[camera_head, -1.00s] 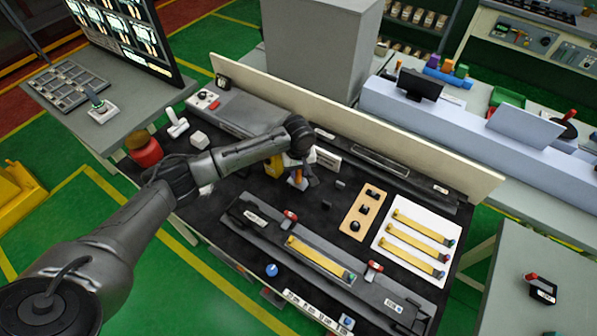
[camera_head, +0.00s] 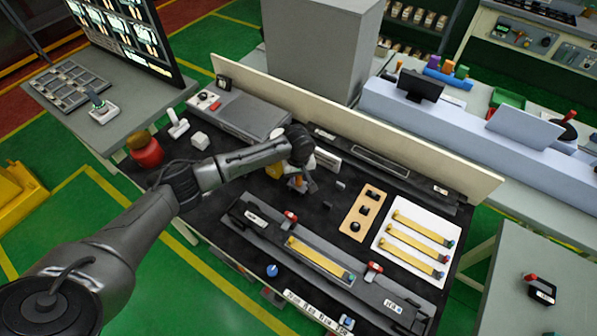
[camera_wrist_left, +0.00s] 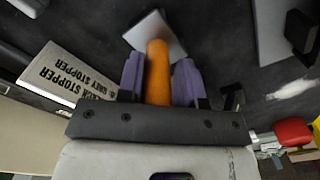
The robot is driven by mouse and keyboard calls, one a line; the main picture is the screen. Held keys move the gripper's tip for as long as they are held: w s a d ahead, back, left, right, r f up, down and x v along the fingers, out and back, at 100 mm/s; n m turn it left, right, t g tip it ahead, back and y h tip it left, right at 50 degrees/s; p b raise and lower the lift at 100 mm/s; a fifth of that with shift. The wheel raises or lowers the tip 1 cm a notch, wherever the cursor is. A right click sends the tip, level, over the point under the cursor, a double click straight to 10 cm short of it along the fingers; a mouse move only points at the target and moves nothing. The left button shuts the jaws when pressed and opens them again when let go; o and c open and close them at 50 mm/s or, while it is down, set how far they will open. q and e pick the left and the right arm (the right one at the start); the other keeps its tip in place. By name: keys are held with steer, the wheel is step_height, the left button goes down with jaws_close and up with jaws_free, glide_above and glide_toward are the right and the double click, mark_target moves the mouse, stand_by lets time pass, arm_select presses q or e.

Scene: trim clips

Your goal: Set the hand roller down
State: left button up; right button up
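The hand roller's orange handle (camera_wrist_left: 158,72) stands between the purple finger pads of my left gripper (camera_wrist_left: 160,82) in the left wrist view. The pads sit close against it on both sides. A pale flat piece (camera_wrist_left: 156,36) shows just past the handle's end; I cannot tell if it is part of the roller. In the head view my left gripper (camera_head: 298,182) points down low over the dark bench top, and the roller is mostly hidden. I cannot tell whether the roller touches the bench. My right gripper is not in view.
A stopper label sign (camera_head: 327,159) stands close beside the gripper. A wooden block with dark parts (camera_head: 364,211) and a white plate with yellow strips (camera_head: 392,254) lie to the right. A long fixture (camera_head: 270,236) lies in front. A red container (camera_head: 146,152) stands left.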

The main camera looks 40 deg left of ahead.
arm_select(q)
steer(key=shift+o, duration=0.7)
steer(key=shift+d, duration=0.15)
steer(key=shift+o, duration=0.9)
steer(key=shift+w+r, duration=0.1)
steer(key=shift+r, duration=0.05)
steer(key=shift+r+b, duration=0.45)
steer(key=shift+r, duration=0.15)
step_height(320, 180, up, 12)
steer(key=shift+r+p, duration=0.1)
steer(key=shift+p, duration=0.55)
